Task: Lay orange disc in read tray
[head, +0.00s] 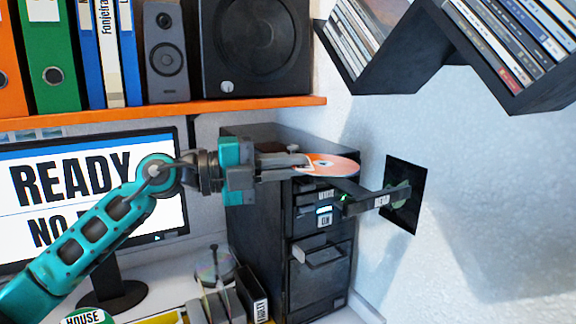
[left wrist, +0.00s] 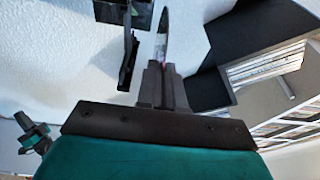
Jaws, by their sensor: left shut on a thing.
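My left gripper (head: 303,166) is shut on the orange disc (head: 333,161) at its near edge. The disc lies nearly flat in the head view, above and left of a dark, labelled tray-like piece (head: 375,203) by the wall. A gap between disc and tray is hard to judge. In the left wrist view the disc (left wrist: 163,32) shows nearly edge-on beyond the finger tips (left wrist: 163,88). A dark narrow piece (left wrist: 128,60), perhaps the tray, stands beside it. I cannot read the tray's label.
A black tower (head: 262,190) with slots and a small drawer stands behind the gripper. A black wall panel (head: 408,177) is at right. Angled disc shelves (head: 510,95) hang above. A monitor (head: 75,185) and a disc rack (head: 225,295) are at left and below.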

